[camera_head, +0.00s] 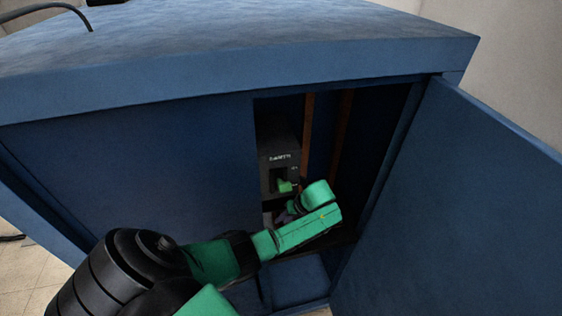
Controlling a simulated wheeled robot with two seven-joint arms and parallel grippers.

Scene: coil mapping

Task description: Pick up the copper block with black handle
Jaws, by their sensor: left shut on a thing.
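My left arm reaches into the open blue cabinet from the lower left. My left gripper (284,188) is at a dark box (279,168) with pale lettering on its front. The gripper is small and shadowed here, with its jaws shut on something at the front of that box. The copper block with black handle cannot be made out clearly; the grip area is mostly hidden by my green wrist and the dark. My right gripper is not in view.
The cabinet door (455,205) stands open on the right. The cabinet's left front panel (140,185) and top (230,40) bound the opening. Vertical copper-coloured bars (342,135) stand inside, right of the box. A dark cable (45,8) lies at the top left.

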